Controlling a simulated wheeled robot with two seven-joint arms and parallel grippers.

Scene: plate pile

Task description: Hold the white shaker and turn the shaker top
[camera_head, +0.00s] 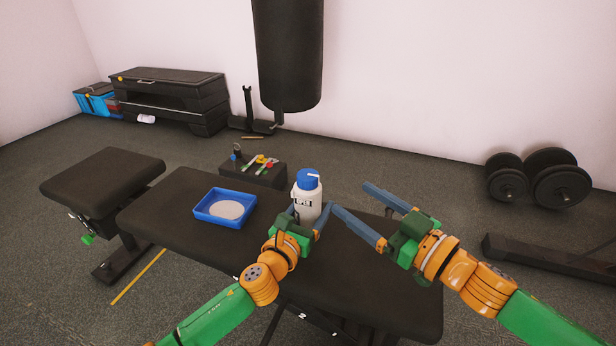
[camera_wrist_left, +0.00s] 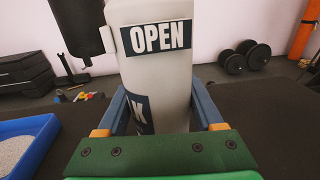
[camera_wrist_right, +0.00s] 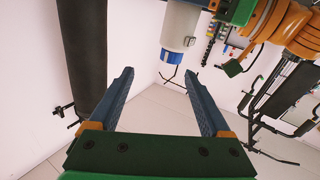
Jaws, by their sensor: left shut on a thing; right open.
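The white shaker (camera_head: 308,205) with its blue top (camera_head: 308,179) stands upright over the black bench. My left gripper (camera_head: 307,218) is shut on the shaker's body. In the left wrist view the white shaker (camera_wrist_left: 158,85) fills the space between the fingers, with an "OPEN" label facing me. Its top is out of that view. My right gripper (camera_head: 372,217) is open and empty, to the right of the shaker and apart from it. In the right wrist view the fingers (camera_wrist_right: 160,98) are spread, and the shaker's blue top (camera_wrist_right: 171,56) shows beyond them.
A blue tray (camera_head: 203,213) with a grey-white content lies on the black bench (camera_head: 165,240), left of the shaker. A dark box (camera_head: 240,175) with small coloured items stands behind. A punching bag (camera_head: 287,50) hangs at the back. Dumbbells (camera_head: 507,180) rest at the far right.

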